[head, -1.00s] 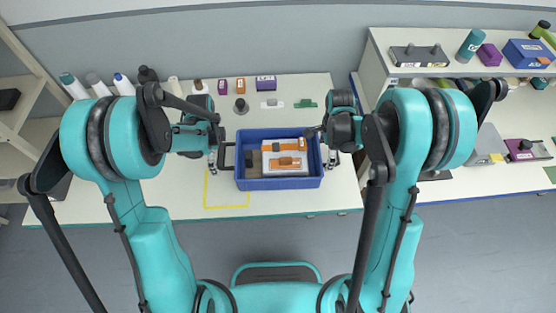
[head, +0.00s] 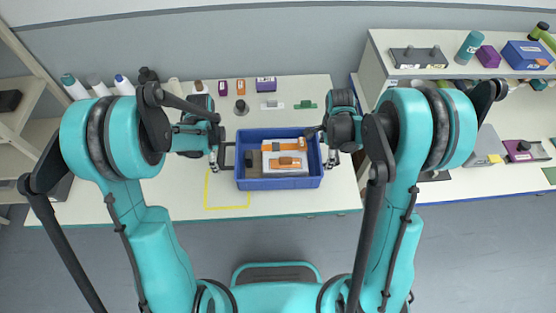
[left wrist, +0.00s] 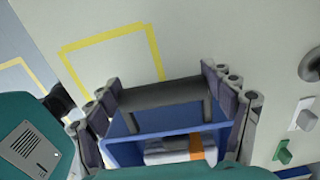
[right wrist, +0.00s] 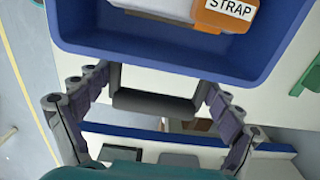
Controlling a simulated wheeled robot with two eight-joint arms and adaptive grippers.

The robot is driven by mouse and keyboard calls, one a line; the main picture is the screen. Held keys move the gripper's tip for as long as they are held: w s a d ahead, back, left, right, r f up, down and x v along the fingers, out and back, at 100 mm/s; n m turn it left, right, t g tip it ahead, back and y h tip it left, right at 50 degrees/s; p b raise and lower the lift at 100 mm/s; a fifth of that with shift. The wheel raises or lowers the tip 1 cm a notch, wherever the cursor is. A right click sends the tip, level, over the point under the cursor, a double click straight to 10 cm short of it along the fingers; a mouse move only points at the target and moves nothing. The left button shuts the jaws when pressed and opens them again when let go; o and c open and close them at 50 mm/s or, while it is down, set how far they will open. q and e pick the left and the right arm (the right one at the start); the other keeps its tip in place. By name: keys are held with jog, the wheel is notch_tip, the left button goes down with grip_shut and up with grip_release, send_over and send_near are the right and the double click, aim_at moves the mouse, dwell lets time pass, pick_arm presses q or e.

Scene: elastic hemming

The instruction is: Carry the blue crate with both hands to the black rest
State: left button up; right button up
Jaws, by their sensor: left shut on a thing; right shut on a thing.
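The blue crate (head: 280,184) stands on the pale table, holding a white box with an orange strap and a dark item. My left gripper (head: 214,162) is at the crate's left end. In the left wrist view its fingers are shut on the crate's black left handle (left wrist: 160,95). My right gripper (head: 331,160) is at the right end. In the right wrist view its fingers are shut on the right handle (right wrist: 155,105).
A yellow outline (head: 227,208) is marked on the table, left of the crate. Bottles and small purple and orange boxes (head: 266,84) stand along the back. A shelf unit (head: 390,72) with several items is at the right, across a gap.

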pick_arm(q)
jog(key=shift+r+p, duration=1.9)
jog(key=shift+r, duration=0.25)
jog(key=shift+s+f, duration=0.1)
